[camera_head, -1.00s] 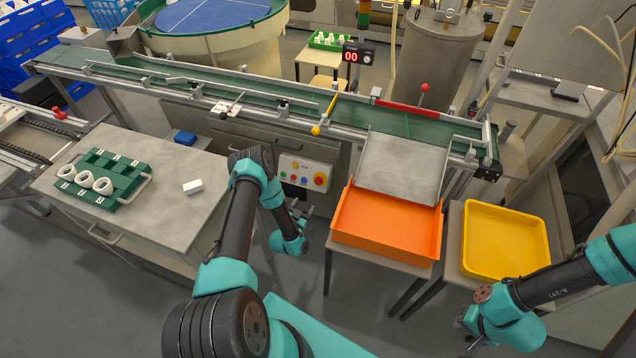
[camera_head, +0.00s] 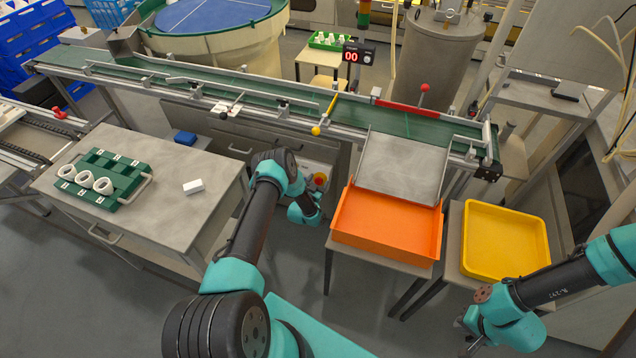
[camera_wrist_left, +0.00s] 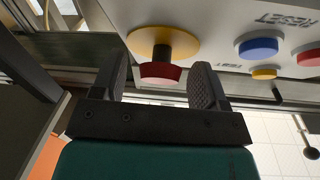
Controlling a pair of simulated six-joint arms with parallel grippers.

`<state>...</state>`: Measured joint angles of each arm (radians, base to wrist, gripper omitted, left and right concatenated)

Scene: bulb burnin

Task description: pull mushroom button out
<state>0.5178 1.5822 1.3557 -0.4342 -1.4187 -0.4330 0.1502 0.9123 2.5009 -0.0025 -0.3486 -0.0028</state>
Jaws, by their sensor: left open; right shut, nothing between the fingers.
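The red mushroom button (camera_wrist_left: 160,73) stands on a dark stem from a yellow disc (camera_wrist_left: 180,40) on the control panel. In the head view the button (camera_head: 320,178) shows at the panel's right, just past my left arm. My left gripper (camera_wrist_left: 160,88) is open. In the wrist view its two dark fingers appear on either side of the red cap, with gaps on both sides. Whether the cap is fully between the fingertips in depth is hard to tell. My right gripper (camera_head: 468,338) is shut and empty at the lower right, far from the panel.
The panel also has a blue button (camera_wrist_left: 258,48), a small yellow button (camera_wrist_left: 264,73) and another red one (camera_wrist_left: 309,57). An orange tray (camera_head: 388,228) stands right of the panel, with a yellow tray (camera_head: 505,240) beyond. The conveyor (camera_head: 300,112) runs above.

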